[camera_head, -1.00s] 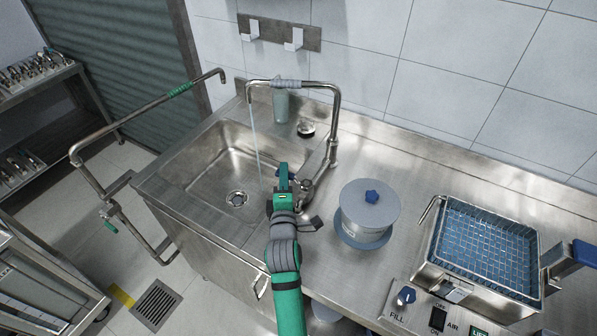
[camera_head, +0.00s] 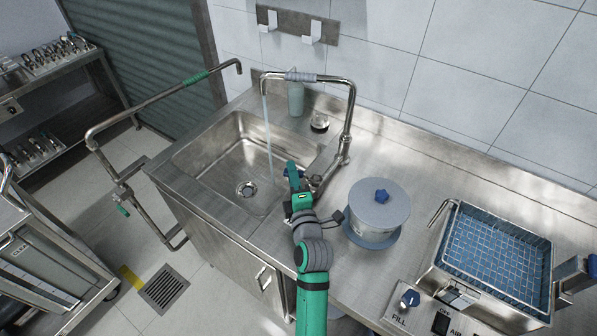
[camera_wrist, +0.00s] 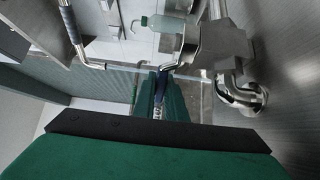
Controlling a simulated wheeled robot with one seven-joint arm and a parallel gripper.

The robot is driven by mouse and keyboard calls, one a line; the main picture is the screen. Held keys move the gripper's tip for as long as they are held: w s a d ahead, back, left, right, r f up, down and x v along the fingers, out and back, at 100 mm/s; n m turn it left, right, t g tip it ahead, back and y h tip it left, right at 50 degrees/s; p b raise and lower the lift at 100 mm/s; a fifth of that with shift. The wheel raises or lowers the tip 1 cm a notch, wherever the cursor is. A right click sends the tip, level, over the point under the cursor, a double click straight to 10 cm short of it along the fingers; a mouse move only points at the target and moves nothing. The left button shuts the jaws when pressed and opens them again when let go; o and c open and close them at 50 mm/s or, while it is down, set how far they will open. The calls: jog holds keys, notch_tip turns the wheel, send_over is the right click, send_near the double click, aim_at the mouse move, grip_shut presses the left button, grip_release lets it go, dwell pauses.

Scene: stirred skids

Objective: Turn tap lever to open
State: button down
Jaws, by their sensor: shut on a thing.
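A stream of water (camera_head: 268,130) falls from the spout into the basin. My green gripper (camera_head: 292,172) is at the right edge of the basin, beside the tap's base. In the wrist view my gripper (camera_wrist: 160,85) is shut on the end of the metal tap lever (camera_wrist: 183,55). The lever is hard to make out in the head view.
A lidded grey pot (camera_head: 378,205) stands right of my arm. A blue-mesh basket bath (camera_head: 497,255) is farther right. A bottle (camera_head: 296,100) and a small dark-topped jar (camera_head: 320,122) stand behind the sink. A bent pipe rail (camera_head: 150,100) runs at the left.

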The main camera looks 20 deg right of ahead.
jog(key=shift+f, duration=0.25)
jog(key=c, duration=2)
grip_release()
jog(key=shift+o, duration=1)
jog(key=shift+r, duration=0.15)
jog(key=s, duration=0.3)
jog(key=s+a, duration=0.1)
jog(key=s, duration=0.6)
jog(key=shift+s+a, duration=0.35)
jog(key=shift+s, duration=0.05)
